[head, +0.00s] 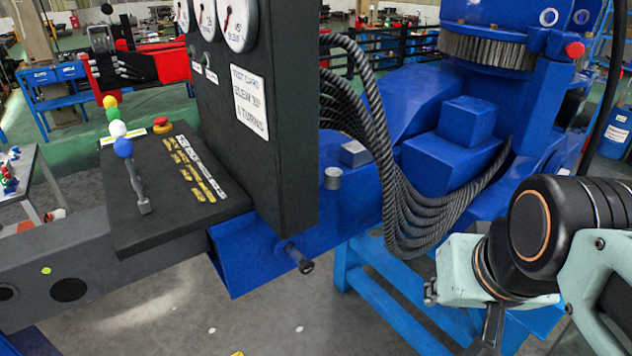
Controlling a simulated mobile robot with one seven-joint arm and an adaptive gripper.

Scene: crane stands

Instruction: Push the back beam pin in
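A dark metal pin (299,258) sticks out toward me from the side of the blue beam (345,225), just right of the black gauge panel's foot. A length of its shaft and its dark round end show. No other side pin shows on the beam, and I cannot tell from a label that this is the back one. My arm comes in from the right edge, apart from the pin. My gripper (487,332) shows at most as a dark piece at the bottom edge, cut off by the frame. Its fingertips and anything between them are hidden.
A control box (170,190) with colored-knob levers (123,148) stands left of the gauge panel (262,130). Thick black hoses (400,205) hang in a loop between the pin and my arm. Blue stand legs (385,295) are below. The floor in front of the pin is clear.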

